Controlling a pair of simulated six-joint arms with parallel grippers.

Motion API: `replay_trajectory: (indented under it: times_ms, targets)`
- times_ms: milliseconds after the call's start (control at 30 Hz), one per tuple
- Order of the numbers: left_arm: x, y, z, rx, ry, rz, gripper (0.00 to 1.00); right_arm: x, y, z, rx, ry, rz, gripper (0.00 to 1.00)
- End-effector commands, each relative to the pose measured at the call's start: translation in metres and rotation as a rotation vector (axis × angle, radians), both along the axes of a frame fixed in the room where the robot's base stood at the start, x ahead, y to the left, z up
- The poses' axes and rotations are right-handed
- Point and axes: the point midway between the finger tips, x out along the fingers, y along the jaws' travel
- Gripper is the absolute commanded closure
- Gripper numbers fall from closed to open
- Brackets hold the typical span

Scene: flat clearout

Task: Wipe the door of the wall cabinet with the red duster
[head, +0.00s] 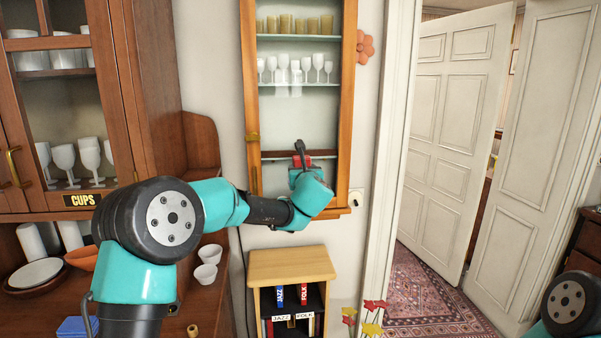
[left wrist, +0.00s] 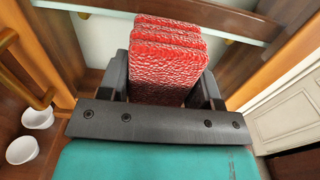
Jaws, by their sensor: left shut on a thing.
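The wall cabinet (head: 248,100) has a wooden-framed glass door, with cups and glasses on shelves behind the pane. A brass handle (head: 253,137) is on the left side of its frame. My left gripper (head: 301,165) is in front of the lower part of the door. It is shut on the red duster (left wrist: 168,55), which sits between the two fingers in the left wrist view. The duster shows as a small red patch (head: 296,161) in the head view. I cannot tell whether it touches the glass. My right gripper is not in view.
A low wooden shelf (head: 290,262) with books stands below the cabinet. A dark wooden cupboard (head: 150,90) with cups is at the left, with two white cups (head: 207,262) on its counter. A white door (head: 455,140) stands open at the right.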

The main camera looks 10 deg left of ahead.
Motion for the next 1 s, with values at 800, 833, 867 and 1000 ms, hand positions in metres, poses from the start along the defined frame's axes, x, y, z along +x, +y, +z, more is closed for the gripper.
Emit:
replay_trajectory:
  times_ms: [800, 833, 867, 1000]
  targets:
    - [0.018, -0.037, -0.001, 0.0, 0.002, -0.002, 0.64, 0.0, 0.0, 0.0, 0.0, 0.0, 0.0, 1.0]
    - [0.018, -0.037, -0.001, 0.0, 0.002, -0.002, 0.64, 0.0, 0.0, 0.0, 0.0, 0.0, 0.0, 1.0]
    - [0.018, -0.037, -0.001, 0.0, 0.002, -0.002, 0.64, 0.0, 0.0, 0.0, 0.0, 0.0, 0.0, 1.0]
    - [0.018, -0.037, -0.001, 0.0, 0.002, -0.002, 0.64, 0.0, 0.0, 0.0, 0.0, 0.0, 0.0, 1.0]
